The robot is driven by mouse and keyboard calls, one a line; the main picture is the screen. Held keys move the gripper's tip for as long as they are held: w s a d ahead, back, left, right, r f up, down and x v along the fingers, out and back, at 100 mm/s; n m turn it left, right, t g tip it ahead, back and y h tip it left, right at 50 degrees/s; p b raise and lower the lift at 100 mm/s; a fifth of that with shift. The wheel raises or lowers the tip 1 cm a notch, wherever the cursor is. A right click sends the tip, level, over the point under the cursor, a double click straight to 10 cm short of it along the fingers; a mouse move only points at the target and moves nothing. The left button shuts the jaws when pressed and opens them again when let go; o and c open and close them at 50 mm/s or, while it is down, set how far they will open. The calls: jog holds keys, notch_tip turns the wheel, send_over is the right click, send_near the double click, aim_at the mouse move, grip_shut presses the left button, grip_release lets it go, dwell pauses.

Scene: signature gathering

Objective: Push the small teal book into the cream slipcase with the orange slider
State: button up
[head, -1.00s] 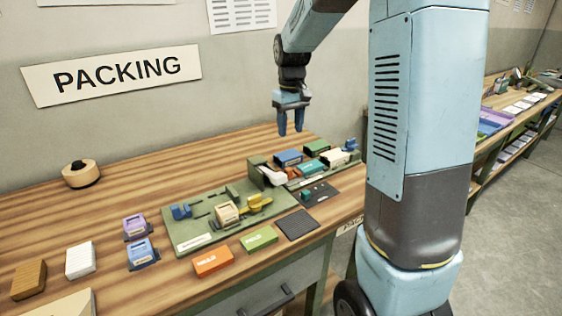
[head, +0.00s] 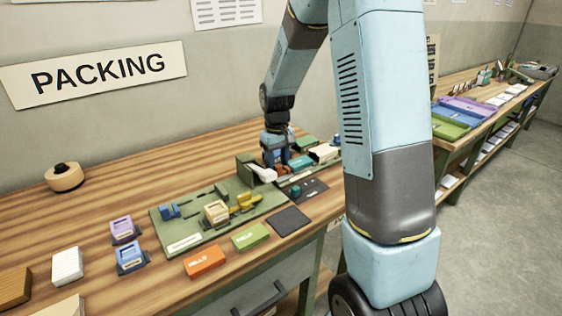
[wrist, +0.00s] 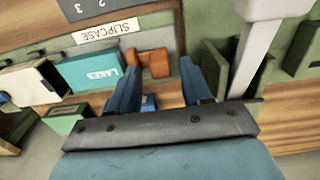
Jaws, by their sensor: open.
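The orange slider (wrist: 153,62) lies between my gripper's spread fingertips in the wrist view; I cannot tell whether they touch it. My gripper (wrist: 158,68) is open and low over the green fixture. The teal book (wrist: 92,70), marked LAKES, lies flat just left of the slider in the wrist view. The cream slipcase (wrist: 30,84) is left of the book, its dark opening facing it. In the head view the slipcase (head: 322,152) is right of my gripper (head: 276,163), and the slider (head: 282,170) is partly hidden by the fingers.
A white bar (wrist: 255,55) and green fixture wall stand close to the right finger in the wrist view. A green base with yellow parts (head: 185,242) is left of my gripper in the head view. Orange (head: 205,262) and green (head: 250,237) boxes lie near the table's front edge.

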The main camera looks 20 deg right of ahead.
jog(key=shift+f, duration=0.2)
grip_shut()
dwell(0.4)
